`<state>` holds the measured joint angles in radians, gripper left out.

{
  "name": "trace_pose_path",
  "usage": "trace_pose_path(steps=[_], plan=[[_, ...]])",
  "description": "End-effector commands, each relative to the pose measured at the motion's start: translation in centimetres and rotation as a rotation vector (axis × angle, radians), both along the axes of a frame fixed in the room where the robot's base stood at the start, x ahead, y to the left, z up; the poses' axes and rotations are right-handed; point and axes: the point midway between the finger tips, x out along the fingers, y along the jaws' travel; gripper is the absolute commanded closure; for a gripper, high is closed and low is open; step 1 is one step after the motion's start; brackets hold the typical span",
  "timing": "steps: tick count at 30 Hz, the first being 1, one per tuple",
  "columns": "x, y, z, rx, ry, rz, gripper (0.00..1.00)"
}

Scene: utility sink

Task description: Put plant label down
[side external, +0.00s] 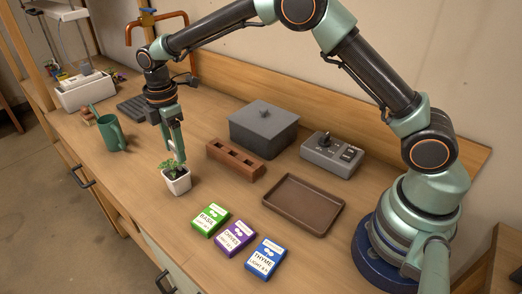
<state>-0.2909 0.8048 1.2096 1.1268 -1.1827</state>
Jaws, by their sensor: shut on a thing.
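My gripper (178,151) points down just above a small white pot (177,184) with a green leafy plant (172,168). Its fingers are shut on the plant label (171,155), which shows only as a small pale sliver at the fingertips. The label's lower end is at the leaves, and I cannot tell whether it touches the soil. The pot stands upright on the wooden bench.
Green (209,220), purple (235,238) and blue (265,260) seed packets lie in front. A brown block with holes (235,160), a grey lidded box (263,130), a control box (331,155) and a brown tray (303,206) lie to the right. A green mug (112,133) stands left.

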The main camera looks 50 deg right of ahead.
Motion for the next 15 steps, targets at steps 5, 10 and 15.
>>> trace_pose_path(steps=[5,10,15], plan=[[-0.1,0.0,-2.2,-0.002,0.004,0.000,0.93],[-0.1,0.0,-4.1,-0.001,0.002,0.000,0.93],[0.0,0.0,-4.1,0.000,0.001,0.000,0.93]])
